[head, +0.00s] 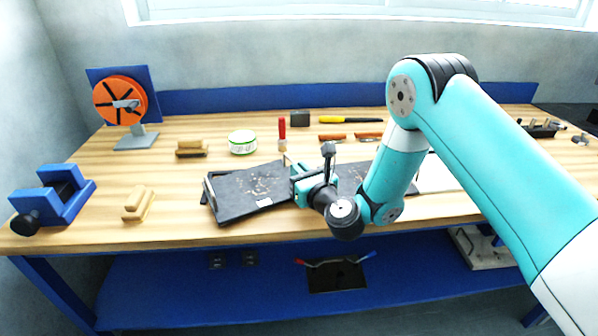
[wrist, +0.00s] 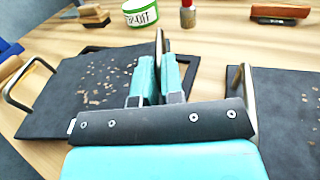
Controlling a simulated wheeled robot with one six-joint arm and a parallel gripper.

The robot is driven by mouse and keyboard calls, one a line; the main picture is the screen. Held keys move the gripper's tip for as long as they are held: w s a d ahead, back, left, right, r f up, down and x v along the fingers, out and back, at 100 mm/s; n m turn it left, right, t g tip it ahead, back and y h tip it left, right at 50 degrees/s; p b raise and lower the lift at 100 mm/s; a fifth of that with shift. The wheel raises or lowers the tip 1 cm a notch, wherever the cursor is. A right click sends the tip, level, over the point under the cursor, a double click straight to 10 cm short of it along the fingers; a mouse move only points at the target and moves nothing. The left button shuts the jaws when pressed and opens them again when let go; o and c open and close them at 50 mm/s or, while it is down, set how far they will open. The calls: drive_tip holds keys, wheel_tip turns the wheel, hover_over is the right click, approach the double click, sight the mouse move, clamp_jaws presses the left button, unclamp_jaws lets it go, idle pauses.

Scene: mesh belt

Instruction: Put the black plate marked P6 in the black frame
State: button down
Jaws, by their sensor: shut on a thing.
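A black plate (head: 243,190) with pale worn specks and a small white label lies at the left of my gripper (head: 297,174). The label is too small to read. The plate also fills the left of the wrist view (wrist: 85,92), with a metal handle at its far left end. My gripper is shut on the upright metal handle (wrist: 159,42) at the plate's right end. A dark edge with bare wood inside it, apparently the black frame (wrist: 191,76), shows just right of my fingers. The plate overlaps the frame, and I cannot tell whether it is seated or raised.
A second black plate (wrist: 290,105) with a handle lies close on the right, partly behind my arm. A blue vise (head: 52,197) and wooden brush (head: 138,203) stand left.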

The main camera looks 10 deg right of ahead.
drive_tip(key=shift+f, duration=0.15)
idle(0.4)
drive_tip(key=c, duration=1.2)
unclamp_jaws()
drive_tip(key=shift+o, duration=0.2)
